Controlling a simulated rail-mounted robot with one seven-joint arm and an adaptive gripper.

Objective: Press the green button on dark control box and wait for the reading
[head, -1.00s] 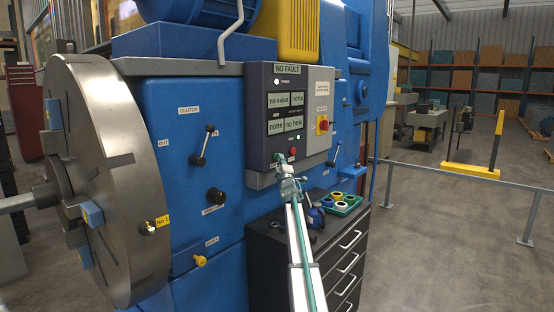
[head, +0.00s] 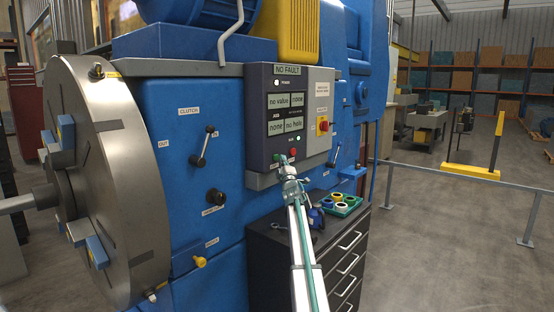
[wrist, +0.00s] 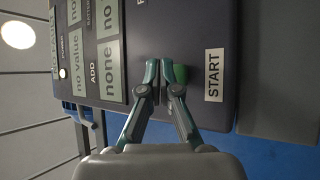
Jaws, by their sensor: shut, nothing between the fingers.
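The dark control box (head: 262,105) is mounted on the blue machine, with a "NO FAULT" strip and displays reading "no value", "none", "none" and "no hole". The green button (wrist: 180,74) shows in the wrist view partly behind my right fingertip, beside the START label (wrist: 214,75). My gripper (head: 284,160) is shut and empty, its fingertips at the box's lower edge by the button. In the wrist view my gripper (wrist: 159,70) has both fingertips close together over the box face. I cannot tell whether they touch the button.
A red button (head: 293,152) sits just right of the fingertips. A large steel disc (head: 110,180) with blue blocks stands at the left. A black drawer cabinet (head: 340,262) with a green tray (head: 349,207) of coloured rings is below the box.

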